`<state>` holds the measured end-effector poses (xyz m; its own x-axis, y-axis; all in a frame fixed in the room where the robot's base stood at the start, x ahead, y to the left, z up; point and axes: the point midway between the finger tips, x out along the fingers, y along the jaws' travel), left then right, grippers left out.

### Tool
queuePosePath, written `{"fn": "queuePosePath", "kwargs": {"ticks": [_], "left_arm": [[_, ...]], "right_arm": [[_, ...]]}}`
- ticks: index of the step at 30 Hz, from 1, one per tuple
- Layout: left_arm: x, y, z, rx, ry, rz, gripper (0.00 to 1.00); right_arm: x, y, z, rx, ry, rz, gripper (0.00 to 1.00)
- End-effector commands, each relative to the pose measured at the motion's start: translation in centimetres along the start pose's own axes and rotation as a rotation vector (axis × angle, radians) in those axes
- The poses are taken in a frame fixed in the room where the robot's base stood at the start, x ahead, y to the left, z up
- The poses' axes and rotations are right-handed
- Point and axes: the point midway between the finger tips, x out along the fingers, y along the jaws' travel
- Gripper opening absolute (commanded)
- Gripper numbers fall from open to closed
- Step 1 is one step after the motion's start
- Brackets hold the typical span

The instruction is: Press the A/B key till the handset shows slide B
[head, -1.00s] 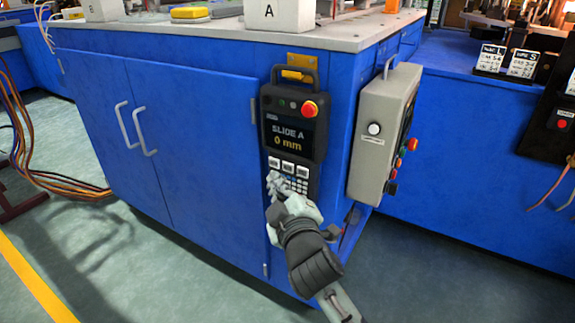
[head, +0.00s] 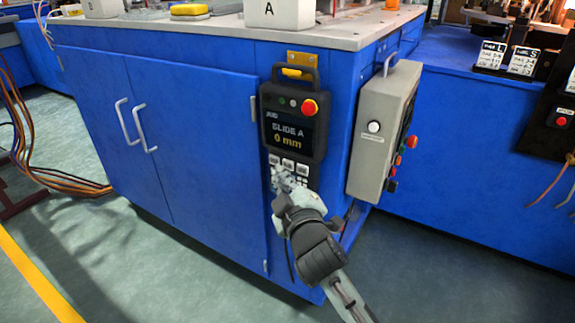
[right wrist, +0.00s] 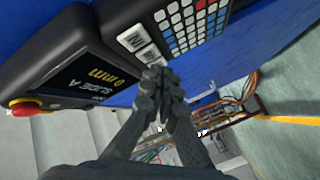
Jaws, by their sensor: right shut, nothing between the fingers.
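The handset (head: 293,130) hangs on the blue cabinet front. Its dark screen (head: 288,132) reads "SLIDE A" and "0 mm"; a small marking at its top left is hard to read. Below it are white keys (head: 288,163) and a keypad, partly hidden by my right gripper (head: 277,180). That gripper is shut and empty. In the right wrist view its tips (right wrist: 158,74) are close beside the end white key (right wrist: 150,55); I cannot tell whether they touch it. My left gripper is not in view.
A red stop button (head: 309,107) is at the handset's upper right. A grey control box (head: 375,135) with coloured buttons juts out to the right. Cabinet door handles (head: 135,125) are at left. Orange cables (head: 60,185) lie on the floor at far left.

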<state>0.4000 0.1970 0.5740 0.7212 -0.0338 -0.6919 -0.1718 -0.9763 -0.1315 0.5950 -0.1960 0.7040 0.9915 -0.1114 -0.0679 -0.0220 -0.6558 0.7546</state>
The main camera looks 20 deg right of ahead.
Motion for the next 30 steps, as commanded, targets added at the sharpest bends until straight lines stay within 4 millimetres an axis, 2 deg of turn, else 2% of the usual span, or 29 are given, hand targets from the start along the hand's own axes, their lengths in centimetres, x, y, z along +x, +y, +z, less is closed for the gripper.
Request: {"fn": "queuePosePath", "kwargs": {"ticks": [30], "left_arm": [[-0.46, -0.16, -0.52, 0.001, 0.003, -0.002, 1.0]], "right_arm": [[0.4, 0.45, 0.19, 0.0, 0.0, 0.0, 0.0]]}}
